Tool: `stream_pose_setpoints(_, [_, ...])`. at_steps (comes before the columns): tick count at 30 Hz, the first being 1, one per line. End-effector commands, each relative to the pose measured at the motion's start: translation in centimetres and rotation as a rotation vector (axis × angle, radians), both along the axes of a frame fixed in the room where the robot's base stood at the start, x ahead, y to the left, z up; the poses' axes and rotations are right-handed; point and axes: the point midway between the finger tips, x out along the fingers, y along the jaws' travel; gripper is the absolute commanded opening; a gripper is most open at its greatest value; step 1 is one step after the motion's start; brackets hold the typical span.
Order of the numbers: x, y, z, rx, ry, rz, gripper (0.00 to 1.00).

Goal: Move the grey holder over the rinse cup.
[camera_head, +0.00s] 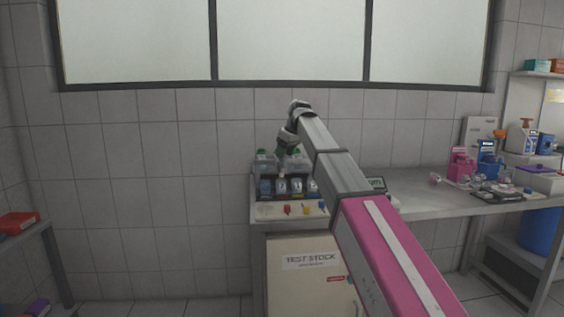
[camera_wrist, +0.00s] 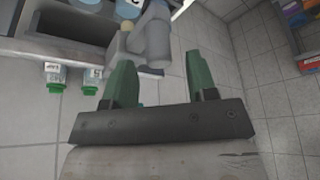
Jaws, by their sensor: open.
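My gripper (camera_head: 283,150) is above the left end of the counter, at the osmosis rack (camera_head: 290,196). In the wrist view its two green fingers (camera_wrist: 159,62) are apart with nothing between them. A rounded grey piece (camera_wrist: 157,40), perhaps the grey holder, is beyond the fingertips beside the rack's edge; I cannot tell whether it touches them. Small jars with bluish contents (camera_head: 282,187) stand in the rack's front row. I cannot tell which, if any, is the rinse cup.
Larger containers with green lids (camera_head: 265,163) stand behind the jars. Red and yellow parts (camera_head: 305,209) are at the rack's front. A cabinet marked TEST STOCK (camera_head: 310,265) is below. Pink and blue containers (camera_head: 461,165) crowd the counter's right; its middle (camera_head: 420,188) is mostly clear.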

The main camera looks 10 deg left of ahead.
Motion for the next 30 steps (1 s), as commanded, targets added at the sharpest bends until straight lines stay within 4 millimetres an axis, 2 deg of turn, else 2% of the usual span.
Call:
stream_pose_setpoints(3, [0.3, 0.6, -1.8, -0.001, 0.001, -0.001, 0.52])
stream_pose_setpoints(9, [0.7, 1.2, -3.4, 0.0, 0.0, -0.001, 0.52])
stream_pose_setpoints(20, [0.8, 1.3, -3.7, 0.001, -0.001, -0.001, 0.52])
stream_pose_setpoints(24, [0.8, 1.3, -3.7, 0.0, 0.0, -0.001, 0.07])
stream_pose_setpoints(25, [0.8, 1.3, -3.7, 0.0, 0.0, -0.001, 0.0])
stream_pose_setpoints(30, [0.8, 1.4, -3.8, 0.0, 0.0, -0.001, 0.0])
